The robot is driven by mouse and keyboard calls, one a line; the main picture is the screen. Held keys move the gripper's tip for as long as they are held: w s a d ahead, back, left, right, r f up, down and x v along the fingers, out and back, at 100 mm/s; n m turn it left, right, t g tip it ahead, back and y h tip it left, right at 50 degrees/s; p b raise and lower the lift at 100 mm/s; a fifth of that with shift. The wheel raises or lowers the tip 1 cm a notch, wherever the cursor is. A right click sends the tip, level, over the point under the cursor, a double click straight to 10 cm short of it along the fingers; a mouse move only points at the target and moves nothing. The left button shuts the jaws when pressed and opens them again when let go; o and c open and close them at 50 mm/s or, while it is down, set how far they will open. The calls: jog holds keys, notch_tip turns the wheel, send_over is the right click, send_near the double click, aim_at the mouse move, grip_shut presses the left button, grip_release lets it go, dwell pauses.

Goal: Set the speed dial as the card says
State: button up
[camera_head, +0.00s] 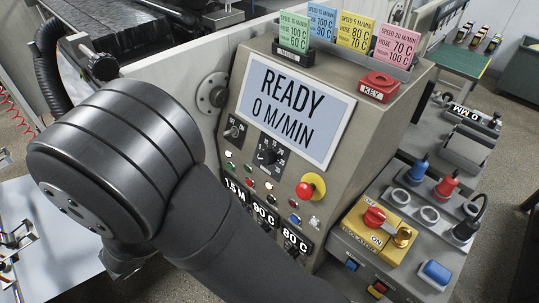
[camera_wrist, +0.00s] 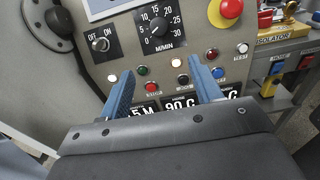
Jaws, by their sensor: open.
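The speed dial (camera_head: 268,155) is a black knob on the console's front; it also shows in the wrist view (camera_wrist: 157,29), its white mark seeming to point lower left, near the low numbers. My gripper (camera_wrist: 161,68) is open and empty, its blue fingers below the dial and apart from it. My arm hides it in the head view. A green card (camera_head: 295,32) stands in a black holder on the console, reading speed 15 m/min. Blue (camera_head: 321,24), yellow (camera_head: 356,32) and pink (camera_head: 398,42) cards stand in a rack behind. The screen (camera_head: 293,108) reads READY, 0 m/min.
An OFF/ON switch (camera_wrist: 100,44) sits left of the dial. A red emergency knob (camera_wrist: 229,9) sits to its right. Several small buttons and lamps, including a red button (camera_wrist: 151,87), lie below. Number displays (camera_wrist: 180,103) sit lower, partly behind my fingers. A yellow isolator (camera_head: 383,231) stands right.

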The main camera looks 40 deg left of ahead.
aim_at(263, 162)
jog(key=shift+t, duration=0.3)
jog(key=w, duration=1.1)
jog(key=w+f, duration=0.1)
jog(key=w, duration=0.5)
jog(key=shift+w, duration=0.2)
jog(key=shift+c, duration=0.5)
jog(key=c, duration=0.9)
